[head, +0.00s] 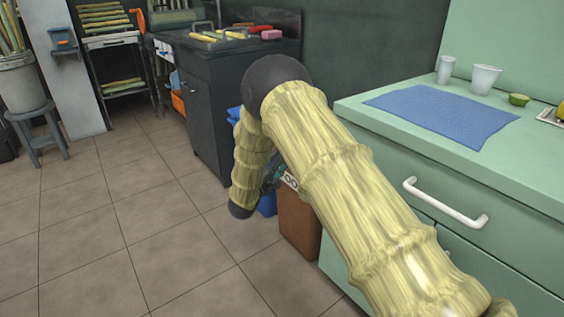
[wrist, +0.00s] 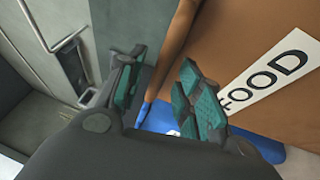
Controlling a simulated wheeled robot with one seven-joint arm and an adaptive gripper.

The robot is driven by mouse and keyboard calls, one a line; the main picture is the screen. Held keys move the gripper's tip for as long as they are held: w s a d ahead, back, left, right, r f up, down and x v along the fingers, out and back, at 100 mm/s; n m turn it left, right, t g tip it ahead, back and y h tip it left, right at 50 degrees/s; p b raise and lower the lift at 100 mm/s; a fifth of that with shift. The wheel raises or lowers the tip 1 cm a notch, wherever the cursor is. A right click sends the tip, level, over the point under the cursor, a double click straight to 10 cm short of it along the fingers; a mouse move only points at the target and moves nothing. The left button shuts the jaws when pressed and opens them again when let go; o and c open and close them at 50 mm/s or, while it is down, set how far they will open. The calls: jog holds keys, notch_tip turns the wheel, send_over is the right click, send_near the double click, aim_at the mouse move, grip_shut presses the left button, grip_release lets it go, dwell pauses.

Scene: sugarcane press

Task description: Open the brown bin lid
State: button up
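The brown bin (head: 300,226) stands on the floor against the left end of the green counter. My own arm hides much of it in the head view. In the wrist view the brown bin (wrist: 235,40) fills the upper right, with a white label (wrist: 265,75) reading FOOD. My gripper (wrist: 163,60) is beside the bin, its two teal-padded fingers apart. A brown edge of the bin shows in the gap between them; I cannot tell whether they touch it. In the head view my gripper is mostly hidden behind my arm. I cannot make out the lid's position.
A blue bin (head: 267,203) stands beside the brown one, partly hidden. The green counter (head: 400,130) with a white handle (head: 445,205) is at the right, holding a blue mat (head: 440,112) and cups. A dark cabinet (head: 225,110) is behind. The tiled floor at left is clear.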

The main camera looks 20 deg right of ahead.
jog(key=shift+x, duration=1.2)
grip_shut()
